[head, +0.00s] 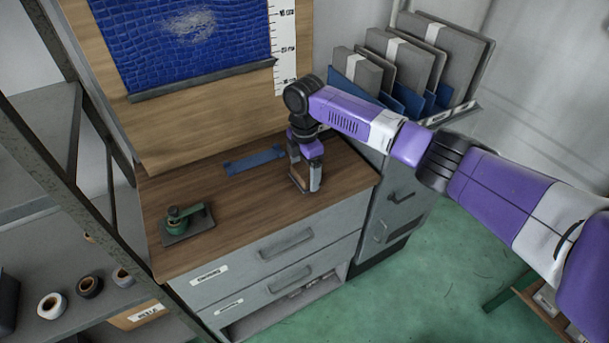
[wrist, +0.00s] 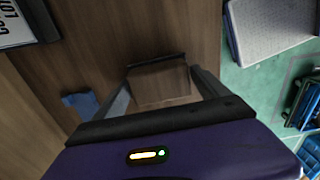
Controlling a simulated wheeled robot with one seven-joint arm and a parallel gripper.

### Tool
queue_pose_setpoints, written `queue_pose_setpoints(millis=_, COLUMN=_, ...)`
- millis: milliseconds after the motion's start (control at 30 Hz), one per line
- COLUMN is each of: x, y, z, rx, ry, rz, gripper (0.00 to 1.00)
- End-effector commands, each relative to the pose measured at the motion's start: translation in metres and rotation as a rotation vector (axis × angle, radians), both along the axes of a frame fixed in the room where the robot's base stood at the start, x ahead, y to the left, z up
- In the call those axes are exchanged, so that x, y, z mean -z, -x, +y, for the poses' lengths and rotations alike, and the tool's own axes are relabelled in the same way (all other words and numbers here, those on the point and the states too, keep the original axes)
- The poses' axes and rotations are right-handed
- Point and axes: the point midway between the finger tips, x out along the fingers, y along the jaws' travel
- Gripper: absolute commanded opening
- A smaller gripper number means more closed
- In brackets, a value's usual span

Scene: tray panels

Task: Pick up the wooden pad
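The wooden pad (wrist: 161,82) is a brown, wood-grained block with a dark far edge, seen in the wrist view between my two fingers. In the head view my gripper (head: 306,180) points down at the right end of the wooden counter, and the pad is mostly hidden by it. In the wrist view my gripper (wrist: 160,80) has one finger on each side of the pad, very close to its sides. I cannot tell whether both fingers press on it. The pad appears to be at or just above the counter top.
A file rack (head: 460,108) stands at the right. The counter's front edge is close to my gripper.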

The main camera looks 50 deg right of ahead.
Motion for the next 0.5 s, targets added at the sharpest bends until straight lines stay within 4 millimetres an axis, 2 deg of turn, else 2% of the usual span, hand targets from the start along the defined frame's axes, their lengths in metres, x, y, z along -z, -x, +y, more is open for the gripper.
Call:
queue_pose_setpoints(millis=33, x=-0.0002, y=-0.0001, z=0.0000, rx=0.000, ry=0.000, rz=0.000, gripper=0.72)
queue_pose_setpoints(millis=233, x=-0.0004, y=-0.0001, z=-0.0001, rx=0.000, ry=0.000, rz=0.000, gripper=0.33)
queue_pose_setpoints(millis=500, x=-0.0016, y=-0.0003, z=-0.0002, rx=0.000, ry=0.000, rz=-0.001, gripper=0.32)
